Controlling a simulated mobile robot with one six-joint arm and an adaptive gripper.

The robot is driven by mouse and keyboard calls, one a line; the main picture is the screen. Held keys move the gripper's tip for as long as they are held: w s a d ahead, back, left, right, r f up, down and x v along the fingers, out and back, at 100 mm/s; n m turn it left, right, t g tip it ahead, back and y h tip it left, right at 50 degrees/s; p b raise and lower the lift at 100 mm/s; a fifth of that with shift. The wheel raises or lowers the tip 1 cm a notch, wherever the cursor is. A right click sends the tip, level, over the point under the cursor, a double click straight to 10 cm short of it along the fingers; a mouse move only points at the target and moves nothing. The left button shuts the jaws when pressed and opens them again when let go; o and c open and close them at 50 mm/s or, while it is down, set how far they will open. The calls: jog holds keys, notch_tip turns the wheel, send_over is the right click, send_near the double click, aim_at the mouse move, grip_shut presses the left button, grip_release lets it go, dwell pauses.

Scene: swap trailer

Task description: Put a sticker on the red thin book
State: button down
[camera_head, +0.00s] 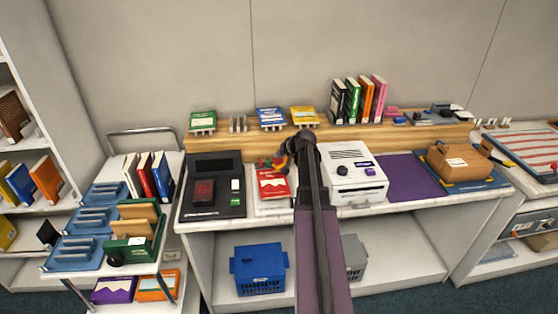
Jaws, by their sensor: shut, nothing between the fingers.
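A red book with a white picture on its cover (274,186) lies on a pale surface on the counter, left of my arm. Its thickness is hard to judge from here. My gripper (277,162) is small in the view, at the far edge of this book and partly against the wooden shelf. It is shut with nothing visible in it. I cannot tell whether it touches the book. A white boxy machine (356,178) with a dark slot stands right of my arm; it may be a label dispenser. No loose sticker can be made out.
A wooden shelf (232,146) runs behind, carrying displayed and upright books. A purple mat (409,178) and a brown box (457,161) are at right. A cart (166,196) stands left.

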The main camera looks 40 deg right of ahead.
aim_at(278, 160)
jog(key=shift+f+b, duration=0.6)
jog(key=shift+f, duration=0.05)
dwell(0.8)
jog(key=shift+r, duration=0.15)
jog(key=shift+r+p, duration=1)
jog(key=shift+p, duration=0.15)
jog(key=shift+r, duration=0.1)
jog(key=shift+r+p, duration=2.45)
jog(key=shift+p, duration=0.05)
jog(key=shift+w, duration=0.1)
